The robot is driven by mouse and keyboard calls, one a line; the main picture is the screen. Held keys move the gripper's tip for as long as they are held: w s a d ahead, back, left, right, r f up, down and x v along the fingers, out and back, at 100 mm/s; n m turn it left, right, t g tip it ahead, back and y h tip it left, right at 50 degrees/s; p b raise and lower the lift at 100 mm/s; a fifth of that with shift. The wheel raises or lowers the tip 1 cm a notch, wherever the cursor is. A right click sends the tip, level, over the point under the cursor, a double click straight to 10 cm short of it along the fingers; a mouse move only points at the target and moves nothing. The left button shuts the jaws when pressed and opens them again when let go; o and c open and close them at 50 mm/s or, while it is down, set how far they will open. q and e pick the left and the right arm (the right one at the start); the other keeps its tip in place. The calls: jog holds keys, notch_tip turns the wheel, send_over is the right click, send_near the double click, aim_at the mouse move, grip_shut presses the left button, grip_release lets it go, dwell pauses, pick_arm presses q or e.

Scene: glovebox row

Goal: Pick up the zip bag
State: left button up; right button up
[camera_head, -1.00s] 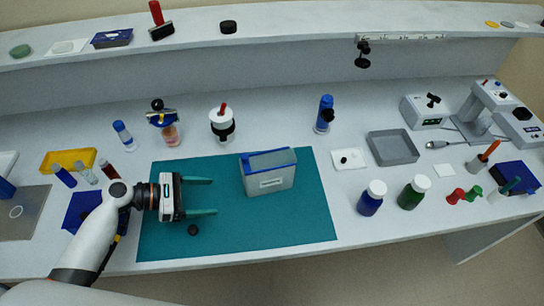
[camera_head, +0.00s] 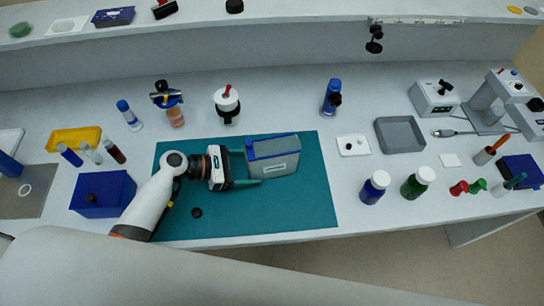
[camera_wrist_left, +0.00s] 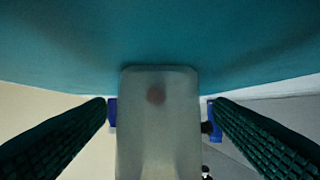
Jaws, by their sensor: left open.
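The zip bag (camera_head: 280,164) is a pale grey, translucent pouch with a blue strip along its top. It stands on the teal mat (camera_head: 300,210). My left gripper (camera_head: 252,168) is open at the bag's left end, with its fingers pointing right. In the left wrist view the end of the bag (camera_wrist_left: 158,125) lies between the two spread dark green fingers (camera_wrist_left: 160,107), with a gap on each side. The bag partly hides the far finger's tip in the head view. My right gripper is not in view.
A small black knob (camera_head: 197,213) lies on the mat below my left gripper. A blue box (camera_head: 103,195) sits left of my arm. Blue (camera_head: 374,188) and green (camera_head: 417,184) bottles stand right of the mat. The mat's right part is clear.

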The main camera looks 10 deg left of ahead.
aim_at(248, 148)
pick_arm(q)
jog(key=shift+x, duration=1.35)
jog(key=shift+r, duration=0.15)
jog(key=c, duration=1.1)
jog(key=shift+o, duration=0.2)
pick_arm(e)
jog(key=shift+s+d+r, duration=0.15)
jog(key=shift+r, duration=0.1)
pick_arm(q)
jog(key=shift+r, duration=0.15)
notch_tip(248, 148, up, 9)
jog(key=shift+f+b, duration=1.45)
jog(key=shift+f, duration=1.8)
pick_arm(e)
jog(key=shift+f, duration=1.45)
pick_arm(q)
jog(key=shift+f+b, duration=0.75)
jog(key=shift+f, duration=0.65)
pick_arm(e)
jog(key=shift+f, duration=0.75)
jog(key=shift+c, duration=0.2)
